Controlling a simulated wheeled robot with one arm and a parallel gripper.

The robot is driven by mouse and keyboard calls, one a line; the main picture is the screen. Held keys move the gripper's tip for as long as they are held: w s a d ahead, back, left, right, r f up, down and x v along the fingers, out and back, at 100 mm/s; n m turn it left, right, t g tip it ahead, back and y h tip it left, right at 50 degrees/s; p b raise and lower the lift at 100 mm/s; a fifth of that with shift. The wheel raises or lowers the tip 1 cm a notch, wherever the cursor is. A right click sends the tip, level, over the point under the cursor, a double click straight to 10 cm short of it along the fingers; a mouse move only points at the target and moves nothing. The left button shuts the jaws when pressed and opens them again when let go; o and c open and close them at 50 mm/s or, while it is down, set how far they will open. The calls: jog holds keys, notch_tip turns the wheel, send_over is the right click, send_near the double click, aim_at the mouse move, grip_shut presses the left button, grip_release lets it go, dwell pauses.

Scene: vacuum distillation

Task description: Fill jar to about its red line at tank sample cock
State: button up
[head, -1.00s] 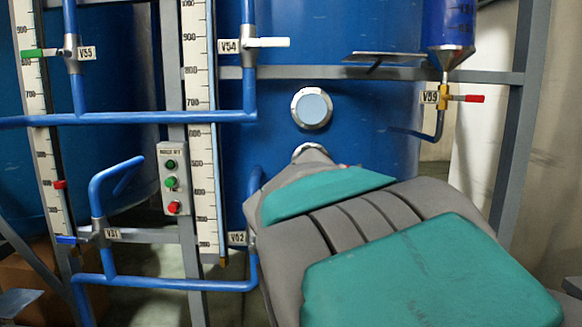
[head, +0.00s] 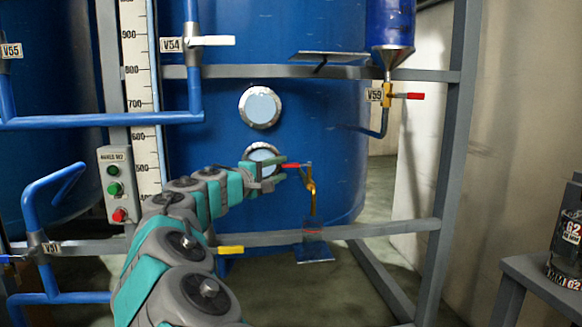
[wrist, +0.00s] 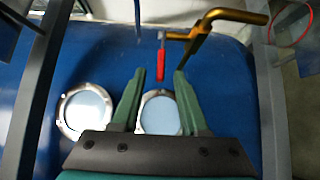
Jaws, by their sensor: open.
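The brass sample cock (head: 310,186) is in front of the blue tank, right of its lower sight glass, and also shows in the wrist view (wrist: 213,30). Its red handle (head: 291,166) points left toward my gripper (head: 281,171). In the wrist view my gripper (wrist: 160,74) is open, with the red handle (wrist: 161,62) between and just beyond the fingertips, no grip on it visible. The small clear jar (head: 313,234) stands below the cock's outlet on a small plate (head: 315,254). A red ring shows at the wrist view's upper right, probably the jar's line. The liquid level cannot be told.
Valve V59 (head: 387,95) with a red lever is above right. A yellow lever (head: 230,250) is beside my arm. A side stand (head: 530,280) is at the far right.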

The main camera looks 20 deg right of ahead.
aim_at(288, 164)
jog(key=x, duration=0.4)
jog(key=shift+f, duration=0.15)
jog(key=shift+w+d, duration=0.25)
jog(key=shift+d, duration=0.2)
grip_shut()
dwell(0.9)
